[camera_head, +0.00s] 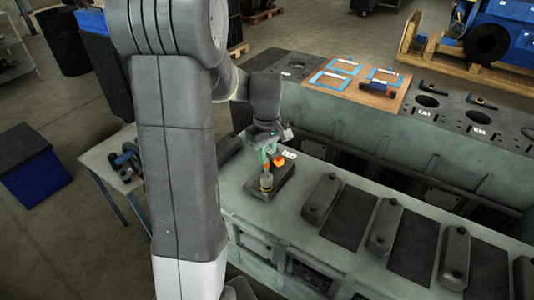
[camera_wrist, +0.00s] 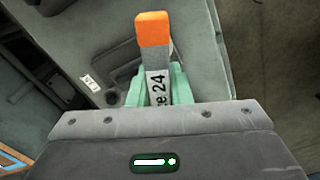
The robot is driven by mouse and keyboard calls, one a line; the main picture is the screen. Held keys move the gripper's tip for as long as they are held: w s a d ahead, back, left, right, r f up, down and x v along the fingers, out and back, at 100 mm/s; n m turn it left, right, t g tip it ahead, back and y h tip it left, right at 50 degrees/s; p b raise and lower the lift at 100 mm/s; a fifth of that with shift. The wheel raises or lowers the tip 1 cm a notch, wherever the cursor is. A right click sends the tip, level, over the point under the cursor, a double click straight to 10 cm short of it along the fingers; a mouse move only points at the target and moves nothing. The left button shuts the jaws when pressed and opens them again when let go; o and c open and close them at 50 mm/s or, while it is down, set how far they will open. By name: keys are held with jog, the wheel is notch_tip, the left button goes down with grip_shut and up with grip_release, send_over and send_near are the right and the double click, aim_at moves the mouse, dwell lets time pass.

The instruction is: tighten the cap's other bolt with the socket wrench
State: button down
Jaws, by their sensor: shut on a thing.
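My gripper (camera_head: 267,156) is at the left end of the long grey-green bench. Its green fingers are shut on the socket wrench (camera_wrist: 153,30), which shows an orange end and a grey shank printed with "24". Under these lies a dark block or plate (camera_head: 282,187). I cannot tell which part is the cap. The bolt and the wrench's working end are not clearly visible.
Several dark rounded covers (camera_head: 322,198) lie along the bench to the right, with dark flat plates between them. Behind is an engine block (camera_head: 400,125) with a wooden board (camera_head: 345,92) holding blue frames. A small table (camera_head: 105,155) stands left.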

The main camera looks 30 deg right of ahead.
jog(key=shift+n, duration=2.4)
jog(key=shift+f, duration=0.1)
jog(key=shift+f+b, duration=0.6)
jog(key=shift+f, duration=0.1)
jog(key=m, duration=0.8)
jog(key=shift+n, duration=0.3)
